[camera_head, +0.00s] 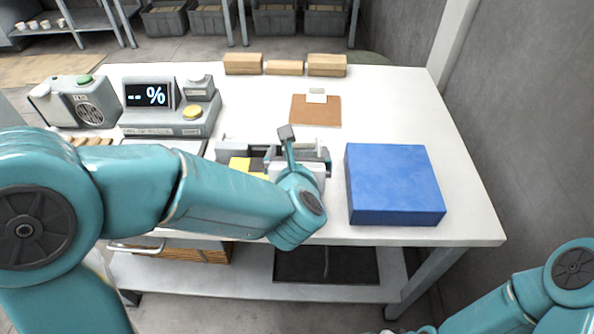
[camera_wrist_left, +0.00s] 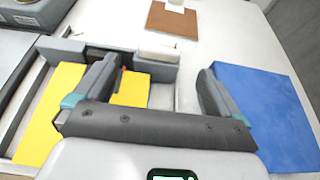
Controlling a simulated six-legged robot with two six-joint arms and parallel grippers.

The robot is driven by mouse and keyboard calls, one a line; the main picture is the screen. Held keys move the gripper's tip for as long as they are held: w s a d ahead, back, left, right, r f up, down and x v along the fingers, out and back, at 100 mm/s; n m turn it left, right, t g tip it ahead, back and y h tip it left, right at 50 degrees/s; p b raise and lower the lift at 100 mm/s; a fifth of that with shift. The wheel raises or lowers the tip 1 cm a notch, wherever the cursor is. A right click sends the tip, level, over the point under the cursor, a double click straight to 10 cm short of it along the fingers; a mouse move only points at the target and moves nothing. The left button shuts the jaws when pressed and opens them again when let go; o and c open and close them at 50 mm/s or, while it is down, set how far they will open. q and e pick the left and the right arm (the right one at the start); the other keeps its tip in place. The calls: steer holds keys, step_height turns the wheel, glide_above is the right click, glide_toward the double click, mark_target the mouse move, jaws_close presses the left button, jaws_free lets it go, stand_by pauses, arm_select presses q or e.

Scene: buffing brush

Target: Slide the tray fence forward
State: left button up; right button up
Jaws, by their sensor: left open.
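The tray (camera_head: 236,150) sits near the front middle of the white table, with grey walls and yellow pieces (camera_head: 240,164) in it. In the left wrist view, its grey walls (camera_wrist_left: 60,46) and yellow pieces (camera_wrist_left: 52,112) lie at the left. A grey block (camera_wrist_left: 154,70), which looks like the tray fence, shows between the fingers, with a pale block behind it. My left gripper (camera_head: 303,152) is open above the tray's right end; its spread fingers (camera_wrist_left: 155,74) also show in the wrist view. I cannot tell if they touch the fence. My forearm hides the tray's front.
A blue block (camera_head: 394,184) stands just right of my left gripper. A display unit (camera_head: 165,105) and a grey device (camera_head: 78,100) stand at the left. A brown board (camera_head: 316,112) and several cardboard boxes (camera_head: 243,64) lie farther back.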

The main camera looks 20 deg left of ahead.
arm_select(q)
steer(key=v, duration=0.9)
